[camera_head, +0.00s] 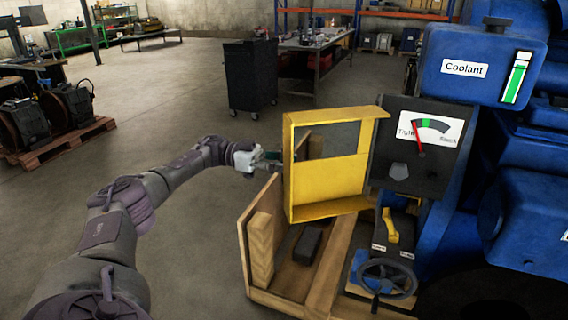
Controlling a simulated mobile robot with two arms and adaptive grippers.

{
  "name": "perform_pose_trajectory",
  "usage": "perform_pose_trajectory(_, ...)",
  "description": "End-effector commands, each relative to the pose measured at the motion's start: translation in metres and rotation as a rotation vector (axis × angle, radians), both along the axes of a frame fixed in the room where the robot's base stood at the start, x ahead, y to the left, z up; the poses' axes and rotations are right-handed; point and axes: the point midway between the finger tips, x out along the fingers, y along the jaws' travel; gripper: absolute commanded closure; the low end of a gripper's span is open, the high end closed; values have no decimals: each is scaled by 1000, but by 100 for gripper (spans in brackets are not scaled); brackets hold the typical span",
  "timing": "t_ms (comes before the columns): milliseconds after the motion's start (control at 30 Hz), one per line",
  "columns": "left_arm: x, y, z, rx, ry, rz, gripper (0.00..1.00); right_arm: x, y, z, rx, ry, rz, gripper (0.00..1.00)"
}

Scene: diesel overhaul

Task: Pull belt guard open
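The yellow belt guard (327,186) stands upright left of the gauge panel, at the side of the blue engine. It is a shallow frame with a window opening in its upper half, and it appears swung out from the engine. My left gripper (272,161) is at the guard's left edge, about mid-height. Its fingertips are small and partly merge with the guard's edge, so I cannot tell whether they touch or grip it. My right gripper is not in view.
The gauge panel (412,148) and coolant tank (480,62) stand on the right. Below the guard are a wooden crate frame (262,250) and a black handwheel (386,279). A dark tool cabinet (250,75) and a workbench stand behind. The floor at left centre is clear.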

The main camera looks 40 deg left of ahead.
Motion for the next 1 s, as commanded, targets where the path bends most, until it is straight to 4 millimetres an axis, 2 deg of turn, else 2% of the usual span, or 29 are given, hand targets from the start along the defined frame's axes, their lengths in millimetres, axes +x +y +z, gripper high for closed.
perform_pose_trajectory(233,-3,6,0,0,0,1,61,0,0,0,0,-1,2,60)
perform_pose_trajectory(600,-24,57,0,1,-2,3,61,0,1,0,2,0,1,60)
perform_pose_trajectory(800,-30,67,0,0,0,0,61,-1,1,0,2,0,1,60)
perform_pose_trajectory(1000,-31,68,0,0,1,-1,61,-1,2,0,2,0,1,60)
